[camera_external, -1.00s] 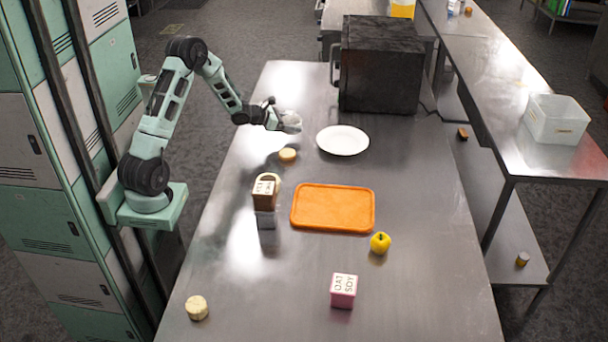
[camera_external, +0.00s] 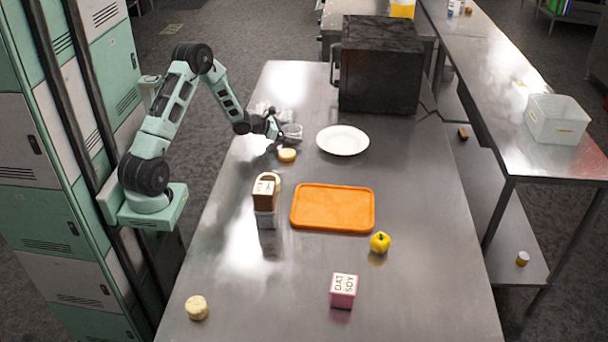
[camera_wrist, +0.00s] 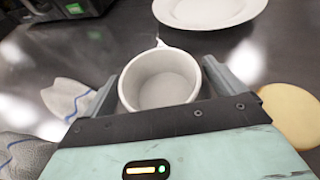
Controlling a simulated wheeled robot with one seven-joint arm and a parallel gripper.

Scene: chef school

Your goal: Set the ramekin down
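The white ramekin (camera_external: 292,131) is at the far left of the steel table, beside the white plate. In the wrist view the ramekin (camera_wrist: 162,80) is upright and empty, with its opening facing up. It appears to stand on the table. My gripper (camera_external: 284,130) is around it, and its fingers look spread in the external view. In the wrist view my gripper (camera_wrist: 161,68) has one finger on each side of the ramekin, with what looks like a slight gap.
The white plate (camera_external: 343,140) is to the right, and a round pale item (camera_external: 287,155) lies just in front. A crumpled cloth (camera_wrist: 72,98) lies to the left in the wrist view. A dark oven (camera_external: 381,68) stands behind. The orange tray (camera_external: 333,208) is nearer the front.

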